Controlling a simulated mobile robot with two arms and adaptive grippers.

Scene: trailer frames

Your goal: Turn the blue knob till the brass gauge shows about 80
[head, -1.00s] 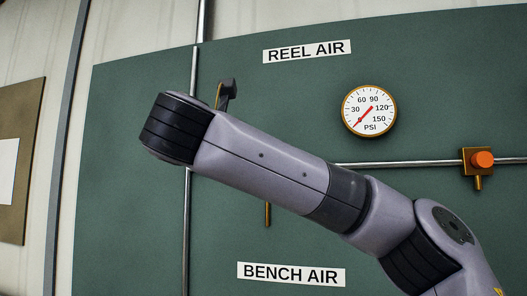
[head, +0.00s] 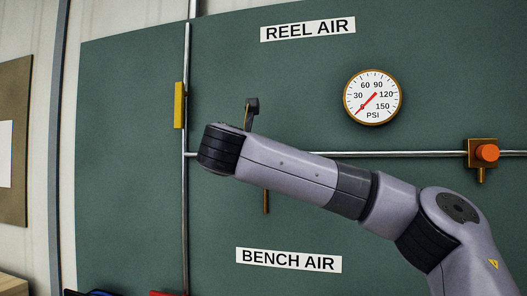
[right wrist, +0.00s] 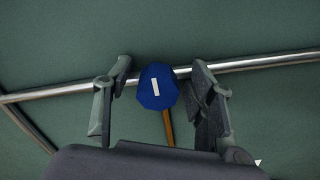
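The blue knob (right wrist: 157,87) has a white mark on its face and sits on a pipe, with a brass stem (right wrist: 168,127) below it. In the right wrist view my right gripper (right wrist: 160,72) is open, with one finger on each side of the knob and gaps showing. In the head view my right arm hides the knob; only a dark piece, seemingly a finger, shows above the arm. The brass gauge (head: 374,97) has a white PSI dial; its red needle points to the lower left, near the bottom of the scale, below 30. My left gripper is not in view.
An orange knob (head: 487,152) on a brass valve sits on the pipe at right. Signs read REEL AIR (head: 308,29) and BENCH AIR (head: 289,261). A yellow tag (head: 179,105) is beside the vertical pipe on the green panel (head: 120,180). Items show at the bottom left edge.

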